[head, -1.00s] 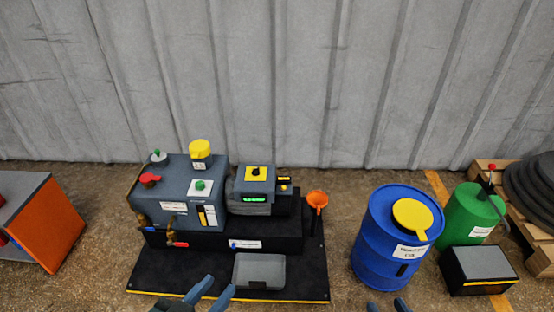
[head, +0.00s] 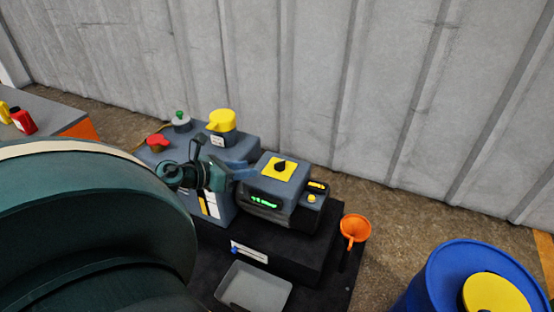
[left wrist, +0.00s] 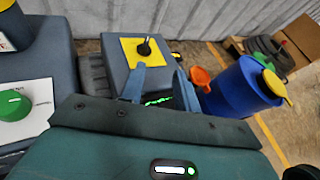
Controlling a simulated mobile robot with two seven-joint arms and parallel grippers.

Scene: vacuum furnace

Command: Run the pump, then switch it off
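The pump (head: 235,148) is a blue-grey box with a motor block (head: 290,192) at its right. On the block are a black rotary switch (head: 280,166) on a yellow plate (head: 270,176) and a lit green display (head: 263,202). The left wrist view also shows the switch (left wrist: 145,46), just beyond my left fingertips. My left gripper (head: 243,168) is open and empty, left of the switch; in the left wrist view its fingers (left wrist: 160,74) stand apart. I cannot tell whether they touch the block. A green knob (left wrist: 12,104) also shows there. My right gripper is out of view.
A yellow cap (head: 221,119) and a red handle (head: 157,142) stand on the pump. A grey tray (head: 268,282) lies in front. An orange funnel (head: 355,230) and blue drum (head: 440,280) stand to the right. My left arm covers the lower left.

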